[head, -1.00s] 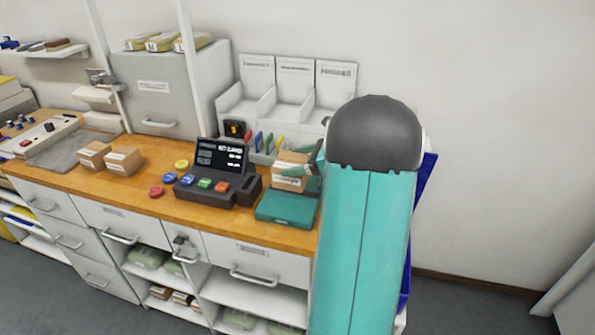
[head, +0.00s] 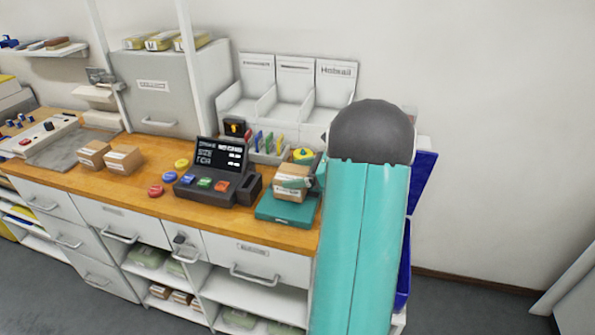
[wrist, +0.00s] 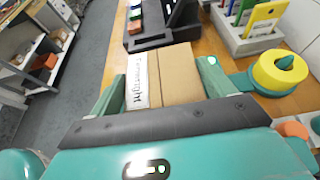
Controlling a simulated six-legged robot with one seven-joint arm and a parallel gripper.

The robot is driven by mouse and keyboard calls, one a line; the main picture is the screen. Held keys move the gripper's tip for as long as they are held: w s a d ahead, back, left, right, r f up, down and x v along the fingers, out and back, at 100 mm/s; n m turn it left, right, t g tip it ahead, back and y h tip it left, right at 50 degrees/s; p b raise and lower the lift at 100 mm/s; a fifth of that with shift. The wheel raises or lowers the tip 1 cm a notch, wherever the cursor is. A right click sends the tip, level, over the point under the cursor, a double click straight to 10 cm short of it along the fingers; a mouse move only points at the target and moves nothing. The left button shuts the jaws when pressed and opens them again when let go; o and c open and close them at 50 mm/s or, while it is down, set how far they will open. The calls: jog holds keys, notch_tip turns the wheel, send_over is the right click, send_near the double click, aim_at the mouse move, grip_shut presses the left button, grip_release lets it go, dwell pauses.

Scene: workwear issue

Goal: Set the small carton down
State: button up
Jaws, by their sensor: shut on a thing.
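The small carton (head: 291,186) is brown cardboard with a white label strip. It is over the teal flat platform (head: 272,213) near the counter's right end; I cannot tell whether it touches it. In the wrist view the carton (wrist: 172,75) sits between the two green fingers of my gripper (wrist: 160,80), which is shut on it. The carton looks upright. My arm hides part of its right side in the head view.
A dark console (head: 216,188) with a screen and coloured buttons stands left of the platform. Behind are a holder with coloured cards (head: 268,152) and a yellow-topped round item (head: 304,155). Two other cartons (head: 124,159) sit further left.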

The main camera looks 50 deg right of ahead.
jog(key=o, duration=1)
jog(key=shift+f, duration=0.1)
jog(key=shift+o, duration=0.2)
jog(key=shift+r, duration=0.3)
jog(key=v, duration=1.2)
jog(key=w+a+r+n+g, duration=0.15)
jog(key=a+n, duration=0.25)
jog(key=a, duration=0.5)
jog(key=w+a+r+n+g, duration=0.1)
jog(key=a+r+n+g, duration=0.15)
jog(key=a+n, duration=0.4)
jog(key=w+a+r+n+g, duration=0.1)
jog(key=a+n+g, duration=0.15)
jog(key=a, duration=0.75)
jog(key=s+a+n+h, duration=0.3)
jog(key=s+a+n, duration=0.2)
jog(key=a+n, duration=0.3)
jog(key=s+a+n+h, duration=0.3)
jog(key=s+a+n, duration=0.2)
jog(key=a+n, duration=0.4)
jog(key=shift+a+n, duration=0.2)
jog(key=shift+n, duration=0.1)
